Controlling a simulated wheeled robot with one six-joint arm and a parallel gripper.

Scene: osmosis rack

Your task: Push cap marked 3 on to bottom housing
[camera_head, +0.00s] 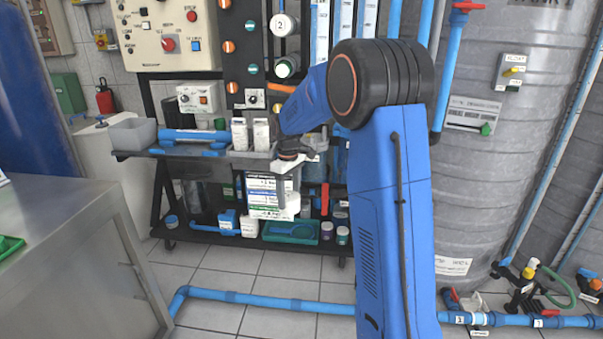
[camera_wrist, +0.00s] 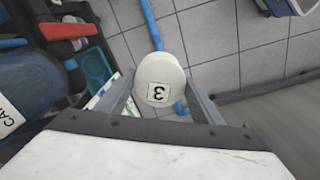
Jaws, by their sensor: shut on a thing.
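The white round cap marked 3 (camera_wrist: 161,72) is between the two fingers of my gripper (camera_wrist: 160,98) in the wrist view, its number facing the camera. My gripper is shut on it. In the head view my gripper (camera_head: 284,184) points down in front of the rack's shelf, with the white cap (camera_head: 287,208) at its lower end. On the rack's upper panel, a housing end carries a white cap marked 2 (camera_head: 282,25). Below it is a round pale end with a dark green rim (camera_head: 286,67), apparently the bottom housing; my gripper is below and apart from it.
The shelf (camera_head: 140,155) holds a grey bin (camera_head: 132,134), a blue filter part (camera_head: 190,137) and white bottles (camera_head: 240,134). A green tray (camera_head: 291,232) lies on the lower shelf. A blue floor pipe (camera_head: 262,302) crosses the tiles. A steel counter (camera_head: 80,255) stands left.

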